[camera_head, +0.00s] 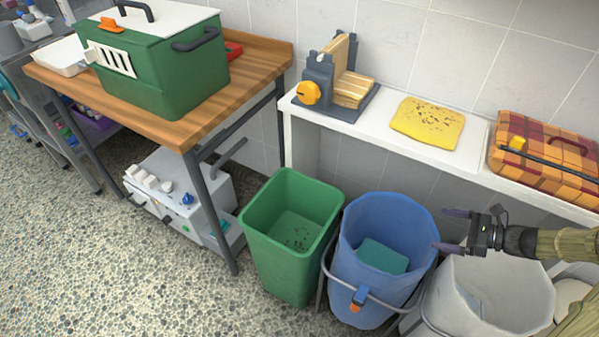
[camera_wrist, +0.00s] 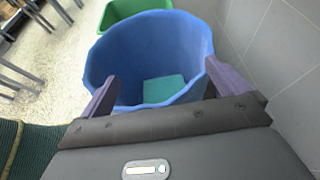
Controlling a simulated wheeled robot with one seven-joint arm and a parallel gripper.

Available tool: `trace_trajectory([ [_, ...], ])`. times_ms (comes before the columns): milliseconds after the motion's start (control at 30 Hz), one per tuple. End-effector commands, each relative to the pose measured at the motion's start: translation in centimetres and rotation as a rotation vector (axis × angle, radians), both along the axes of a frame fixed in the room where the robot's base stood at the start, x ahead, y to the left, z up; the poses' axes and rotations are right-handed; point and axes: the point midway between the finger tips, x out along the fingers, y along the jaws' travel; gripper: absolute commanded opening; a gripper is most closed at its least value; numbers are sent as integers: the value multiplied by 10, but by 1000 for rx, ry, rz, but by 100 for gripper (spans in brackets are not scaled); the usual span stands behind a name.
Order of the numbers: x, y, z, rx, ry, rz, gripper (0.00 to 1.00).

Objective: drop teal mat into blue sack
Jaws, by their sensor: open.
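The blue sack (camera_head: 350,285) hangs open in a metal frame on the floor, between a green bin and a white sack. The teal mat (camera_head: 382,256) lies inside the blue sack, low down. In the wrist view the teal mat (camera_wrist: 163,89) also shows inside the blue sack (camera_wrist: 140,50). My gripper (camera_head: 447,229) is open and empty, at the right side of the blue sack's rim in the head view. In the wrist view my gripper's fingers (camera_wrist: 165,88) are apart, with the sack's opening beyond them.
The green bin (camera_head: 275,262) stands left of the blue sack and the white sack (camera_head: 480,300) right of it. A white shelf (camera_head: 390,135) behind carries a yellow cloth (camera_head: 427,122), a slotted holder and a plaid case (camera_head: 545,165). A wooden table (camera_head: 190,128) stands left.

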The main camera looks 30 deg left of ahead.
Motion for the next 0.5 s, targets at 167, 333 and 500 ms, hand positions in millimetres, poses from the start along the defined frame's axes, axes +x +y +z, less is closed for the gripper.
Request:
trace_trajectory([
  [167, 0, -35, 15, -2, -1, -4, 100],
  [333, -2, -63, 26, -1, 0, -3, 100],
  [500, -2, -76, 32, 0, 1, 0, 100],
])
